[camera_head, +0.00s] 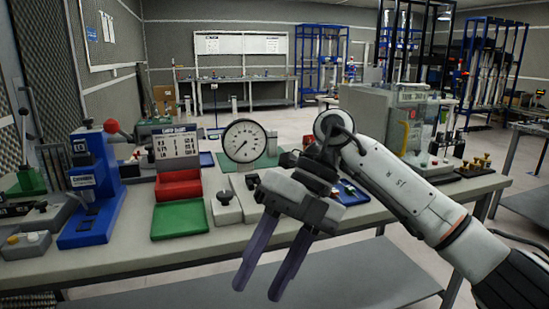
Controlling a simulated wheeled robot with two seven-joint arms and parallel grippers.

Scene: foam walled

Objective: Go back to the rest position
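My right gripper (257,287) hangs in front of the table's near edge, its two dark fingers pointing down and to the left. The fingers are apart with nothing between them. My white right arm comes in from the lower right, and its wrist hides part of the table behind it. My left gripper is not in view.
The grey table (150,250) carries a blue press (93,190), a green tray (179,219), a red bin (178,186), a round dial gauge (244,141) and a clear-sided case (385,120). Open floor (300,120) lies behind it. Blue racks stand farther back.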

